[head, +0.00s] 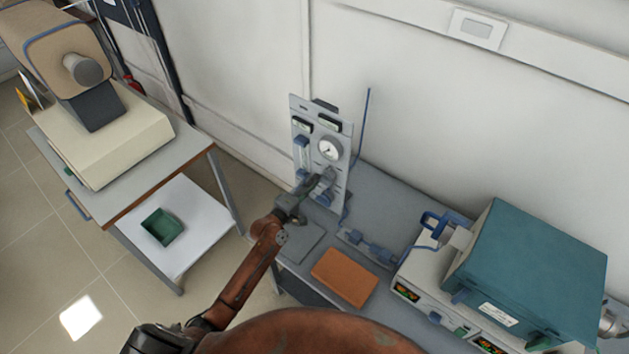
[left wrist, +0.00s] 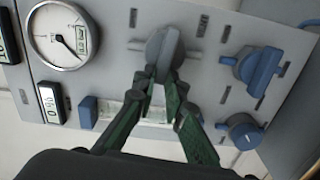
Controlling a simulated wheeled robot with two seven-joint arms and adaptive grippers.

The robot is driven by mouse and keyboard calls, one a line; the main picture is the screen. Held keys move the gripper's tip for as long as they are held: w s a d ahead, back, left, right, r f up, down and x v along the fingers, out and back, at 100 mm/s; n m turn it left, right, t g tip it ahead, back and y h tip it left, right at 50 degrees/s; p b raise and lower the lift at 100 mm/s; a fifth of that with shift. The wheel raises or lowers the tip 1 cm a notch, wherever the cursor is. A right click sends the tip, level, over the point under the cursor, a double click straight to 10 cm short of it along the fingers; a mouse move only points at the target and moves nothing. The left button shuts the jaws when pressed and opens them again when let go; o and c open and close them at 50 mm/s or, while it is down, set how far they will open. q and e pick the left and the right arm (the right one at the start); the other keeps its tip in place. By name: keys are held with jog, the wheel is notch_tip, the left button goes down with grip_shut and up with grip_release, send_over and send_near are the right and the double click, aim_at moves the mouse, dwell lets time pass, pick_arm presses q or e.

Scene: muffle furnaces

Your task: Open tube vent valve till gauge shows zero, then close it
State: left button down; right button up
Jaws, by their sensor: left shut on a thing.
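A grey gas panel (head: 299,113) stands upright at the back of the bench, with a round white gauge (head: 329,147) on it. The gauge (left wrist: 60,35) is large in the left wrist view; its thin dark needle is off to one side of the dial, and I cannot read the value. My left gripper (head: 318,186) is at the panel below the gauge. In the left wrist view its fingers (left wrist: 162,72) are shut on a grey valve handle (left wrist: 160,43). The small labels are unreadable, so I cannot tell the valve's name. My right gripper is not in view.
Two blue valve knobs, one (left wrist: 258,72) and another (left wrist: 241,131), sit close beside the held handle. An orange-brown block (head: 345,277) lies on the bench near a teal furnace (head: 530,265). A side table with a green tray (head: 161,227) stands left.

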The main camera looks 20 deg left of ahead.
pick_arm(q)
jog(key=shift+f+n, duration=0.15)
jog(key=shift+n, duration=0.35)
dwell(0.3)
jog(key=c, duration=2)
grip_release()
jog(key=v, duration=1.2)
